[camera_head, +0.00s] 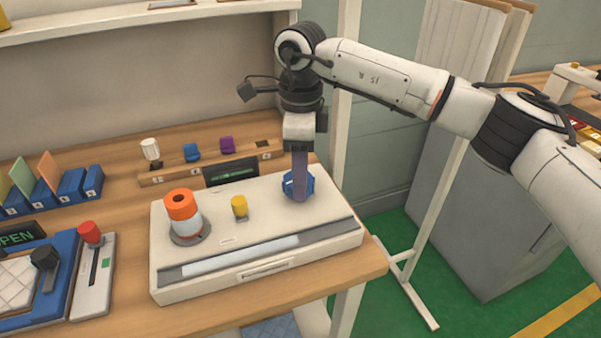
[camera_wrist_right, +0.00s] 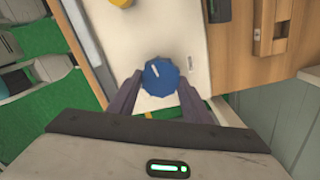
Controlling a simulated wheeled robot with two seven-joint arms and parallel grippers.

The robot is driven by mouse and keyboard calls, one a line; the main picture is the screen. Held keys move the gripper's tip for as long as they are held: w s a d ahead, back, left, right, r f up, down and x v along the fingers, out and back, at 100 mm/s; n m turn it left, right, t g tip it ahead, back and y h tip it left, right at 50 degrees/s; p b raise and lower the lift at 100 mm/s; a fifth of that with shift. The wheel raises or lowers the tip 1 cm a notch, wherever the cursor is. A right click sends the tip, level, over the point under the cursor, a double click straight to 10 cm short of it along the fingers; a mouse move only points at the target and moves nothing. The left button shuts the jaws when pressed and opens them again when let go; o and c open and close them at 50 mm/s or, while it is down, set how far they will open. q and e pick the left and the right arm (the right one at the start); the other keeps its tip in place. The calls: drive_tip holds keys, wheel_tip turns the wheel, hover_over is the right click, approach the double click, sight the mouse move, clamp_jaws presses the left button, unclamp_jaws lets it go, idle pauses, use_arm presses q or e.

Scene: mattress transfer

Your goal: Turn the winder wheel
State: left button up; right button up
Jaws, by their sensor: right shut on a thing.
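The winder wheel looks to be the blue faceted knob (camera_head: 309,184) on the right end of a white box (camera_head: 240,268) on the wooden bench. It also shows in the right wrist view (camera_wrist_right: 163,78), with a white mark on its top. My right gripper (camera_head: 299,195) points down onto the knob. In the right wrist view its two purple fingers (camera_wrist_right: 158,92) stand on either side of the knob, closed on it. In the head view the fingers hide part of the knob. My left gripper is not in view.
An orange spool (camera_head: 182,206) and a yellow knob (camera_head: 239,206) sit on the same box. A wooden rail with blue and purple pieces (camera_head: 227,145) lies behind. A red-knobbed lever unit (camera_head: 91,235) stands at left. The bench edge is close on the right.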

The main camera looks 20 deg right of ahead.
drive_tip(key=m, duration=0.4)
drive_tip(key=shift+r+m, duration=0.1)
drive_tip(key=shift+m, duration=0.2)
drive_tip(key=m, duration=0.3)
drive_tip(key=shift+m, duration=0.4)
drive_tip(key=m, duration=0.7)
drive_tip(key=shift+s+a+b, duration=0.1)
drive_tip(key=shift+a+b, duration=0.05)
drive_tip(key=shift+b, duration=0.2)
drive_tip(key=m, duration=0.3)
drive_tip(key=shift+m, duration=0.4)
drive_tip(key=m, duration=0.4)
drive_tip(key=shift+a+m, duration=0.15)
drive_tip(key=shift+m, duration=0.15)
drive_tip(key=m, duration=0.4)
drive_tip(key=shift+w+m, duration=0.15)
drive_tip(key=shift+m, duration=0.8)
drive_tip(key=shift+w+m, duration=0.1)
drive_tip(key=shift+m, duration=0.85)
